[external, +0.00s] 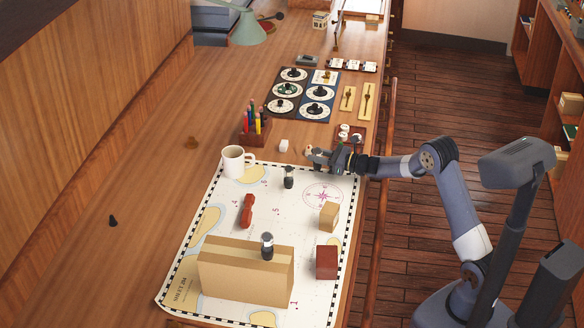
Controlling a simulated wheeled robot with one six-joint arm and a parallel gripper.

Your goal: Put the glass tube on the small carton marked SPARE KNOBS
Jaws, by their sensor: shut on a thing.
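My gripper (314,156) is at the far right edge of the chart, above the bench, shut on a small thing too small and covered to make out. A small dark, partly glassy upright piece (288,178) stands on the chart left of and nearer than my gripper. I cannot tell which piece is the glass tube. A small tan carton (329,216) sits on the chart at right; no SPARE KNOBS lettering is readable on it.
A white mug (233,161), a red-brown handset-like object (246,211) and a dark red box (326,262) stand on the chart (210,240). A pen holder (256,131), a small white block (284,146) and dial panels (302,95) lie beyond. The bench at left is mostly clear.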

